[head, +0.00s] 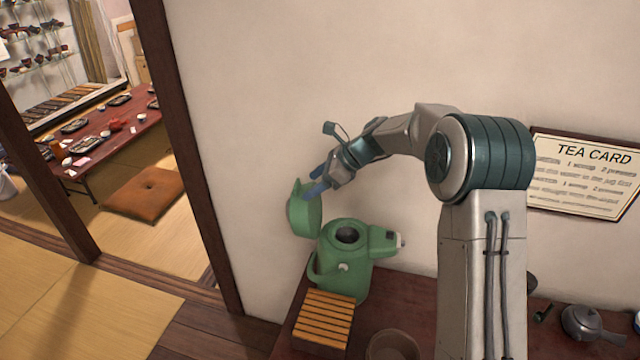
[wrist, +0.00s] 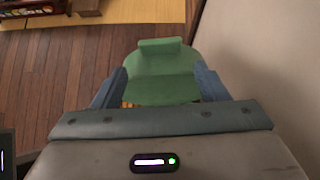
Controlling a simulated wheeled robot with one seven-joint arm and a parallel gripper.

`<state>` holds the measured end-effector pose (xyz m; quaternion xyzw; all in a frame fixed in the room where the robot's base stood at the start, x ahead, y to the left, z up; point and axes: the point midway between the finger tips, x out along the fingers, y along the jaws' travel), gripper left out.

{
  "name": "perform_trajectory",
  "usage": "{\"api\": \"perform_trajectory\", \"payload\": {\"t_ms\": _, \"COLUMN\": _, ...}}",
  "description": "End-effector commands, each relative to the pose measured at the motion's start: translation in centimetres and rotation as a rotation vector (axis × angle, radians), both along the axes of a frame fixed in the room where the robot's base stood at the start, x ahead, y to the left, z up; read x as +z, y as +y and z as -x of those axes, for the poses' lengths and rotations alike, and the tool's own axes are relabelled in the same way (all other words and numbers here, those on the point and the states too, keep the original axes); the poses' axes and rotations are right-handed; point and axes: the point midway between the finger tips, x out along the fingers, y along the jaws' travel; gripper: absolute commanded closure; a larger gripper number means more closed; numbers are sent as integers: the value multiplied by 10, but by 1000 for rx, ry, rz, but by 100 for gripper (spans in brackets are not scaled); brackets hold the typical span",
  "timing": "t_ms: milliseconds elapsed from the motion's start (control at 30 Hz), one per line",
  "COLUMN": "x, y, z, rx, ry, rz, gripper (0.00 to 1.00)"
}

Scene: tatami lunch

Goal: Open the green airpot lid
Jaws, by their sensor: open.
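The green airpot (head: 345,262) stands on the dark red table against the wall. Its green lid (head: 303,212) is swung up to the left of the body, and the dark round mouth of the pot shows. My gripper (head: 317,181) is at the raised lid's upper right edge, its blue fingers open. In the wrist view the lid (wrist: 163,75) lies between and beyond the two blue finger pads (wrist: 160,88). Whether the fingers touch the lid is hard to tell.
A slatted wooden trivet (head: 323,318) lies in front of the airpot, with a brown round vessel (head: 393,345) beside it. A grey teapot (head: 585,322) stands at the table's right. The wall (head: 300,90) is close behind; the floor left of the table is clear.

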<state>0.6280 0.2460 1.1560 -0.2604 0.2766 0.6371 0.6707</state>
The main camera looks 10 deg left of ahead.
Motion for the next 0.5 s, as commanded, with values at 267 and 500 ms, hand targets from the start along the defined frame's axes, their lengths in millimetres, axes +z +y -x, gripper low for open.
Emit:
{"api": "perform_trajectory", "payload": {"t_ms": 267, "x": 32, "y": -36, "z": 1, "rx": -5, "ry": -6, "rz": 0, "gripper": 33}}
{"api": "perform_trajectory", "payload": {"t_ms": 500, "x": 69, "y": -74, "z": 4, "rx": -4, "ry": -3, "rz": 2, "gripper": 33}}
